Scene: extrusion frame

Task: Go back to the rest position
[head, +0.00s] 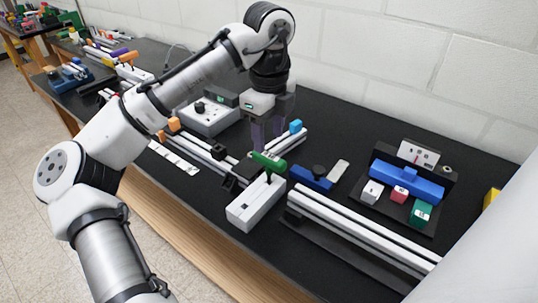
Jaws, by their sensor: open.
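My gripper (266,140) points down over the black bench, its two dark fingers apart and nothing visible between them. A green piece (268,160) sits just below and in front of the fingertips, on a black stem above a white block (255,204). I cannot tell whether the fingers touch the green piece. My arm reaches in from the lower left and bends down at the wrist.
Light extrusion rails (360,232) lie at front right; more rails with an orange piece (173,124) lie left. A grey control box (207,117) stands behind. A blue bar (408,181) and small coloured cubes (398,194) are at right. A white block wall runs behind.

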